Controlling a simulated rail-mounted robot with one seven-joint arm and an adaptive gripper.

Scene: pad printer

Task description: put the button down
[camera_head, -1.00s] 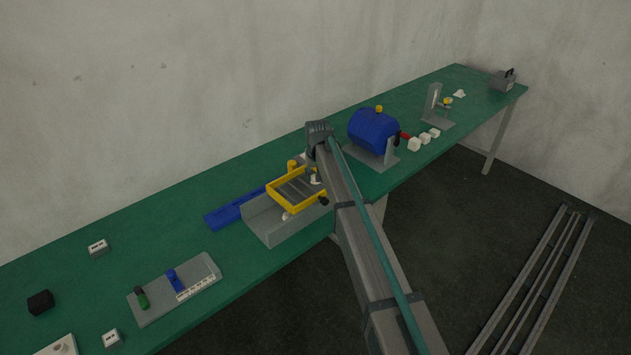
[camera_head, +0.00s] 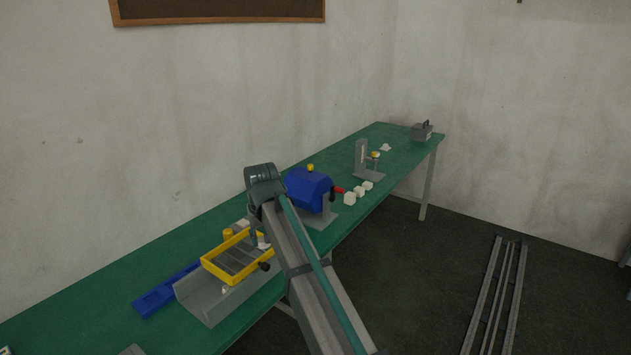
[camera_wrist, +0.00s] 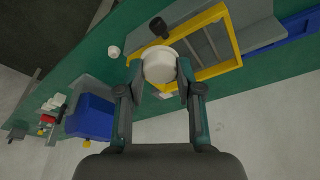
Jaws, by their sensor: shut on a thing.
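A white round button (camera_wrist: 160,65) is between the fingertips of my gripper (camera_wrist: 161,82) in the wrist view; the fingers are shut on its sides. In the head view my gripper (camera_head: 257,240) is low over the right end of a yellow-framed tray (camera_head: 218,275), with a small white piece, the button (camera_head: 263,243), at its tip. The tray has grey slats and sits on a grey base (camera_head: 215,310). In the wrist view the button overlaps the yellow frame (camera_wrist: 215,73); I cannot tell whether it touches the tray.
A black knob (camera_head: 265,267) sticks out of the tray's front. A blue machine (camera_head: 308,190) with a red handle stands to the right, with several white blocks (camera_head: 350,198) beside it. A blue strip (camera_head: 168,290) lies to the left.

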